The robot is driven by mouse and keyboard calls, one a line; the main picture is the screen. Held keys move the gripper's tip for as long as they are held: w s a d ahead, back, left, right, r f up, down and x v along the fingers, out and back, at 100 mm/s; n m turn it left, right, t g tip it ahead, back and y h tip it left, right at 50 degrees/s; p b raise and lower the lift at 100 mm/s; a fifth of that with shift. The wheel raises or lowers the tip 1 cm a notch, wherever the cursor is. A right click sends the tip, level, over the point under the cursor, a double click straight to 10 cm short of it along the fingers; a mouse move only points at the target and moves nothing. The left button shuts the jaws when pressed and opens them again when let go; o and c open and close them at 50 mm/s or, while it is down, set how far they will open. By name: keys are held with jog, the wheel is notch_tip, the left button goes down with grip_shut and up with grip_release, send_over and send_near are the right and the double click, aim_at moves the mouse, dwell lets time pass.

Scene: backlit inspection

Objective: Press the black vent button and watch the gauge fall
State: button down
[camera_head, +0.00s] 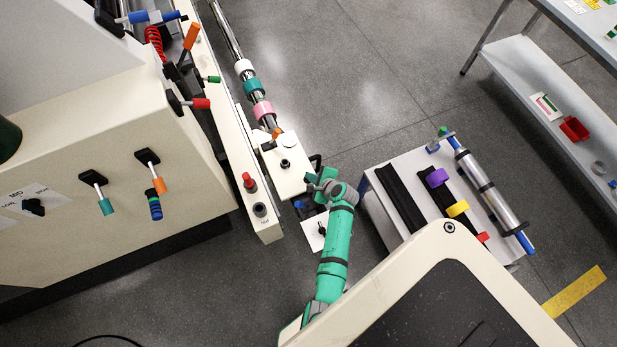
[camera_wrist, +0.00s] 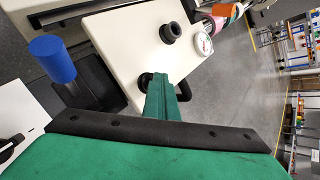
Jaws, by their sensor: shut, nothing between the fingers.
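A black round button (camera_head: 260,209) sits below a red button (camera_head: 248,180) on the cream rail; a small label beside it is too small to read. Another black knob (camera_head: 284,163) stands on a cream plate and shows in the wrist view (camera_wrist: 171,32). A white round dial, seemingly the gauge (camera_head: 288,141), is at that plate's far end; in the wrist view (camera_wrist: 202,44) it carries a red mark, with its reading unclear. My gripper (camera_head: 316,183) is beside the plate's right edge. Its green fingers (camera_wrist: 166,95) are together and empty, partly hiding a black fitting (camera_wrist: 146,80).
A blue-topped black lever (camera_wrist: 52,60) stands left of my fingers. A white panel with a dark knob (camera_head: 315,230) lies below my gripper. A low trolley (camera_head: 408,160) with black rails and a cylinder stands to the right. Grey floor beyond is open.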

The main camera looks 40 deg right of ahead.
jog(key=shift+a, duration=0.1)
jog(key=shift+r, duration=0.8)
jog(key=shift+w, duration=0.1)
jog(key=shift+r, duration=2.45)
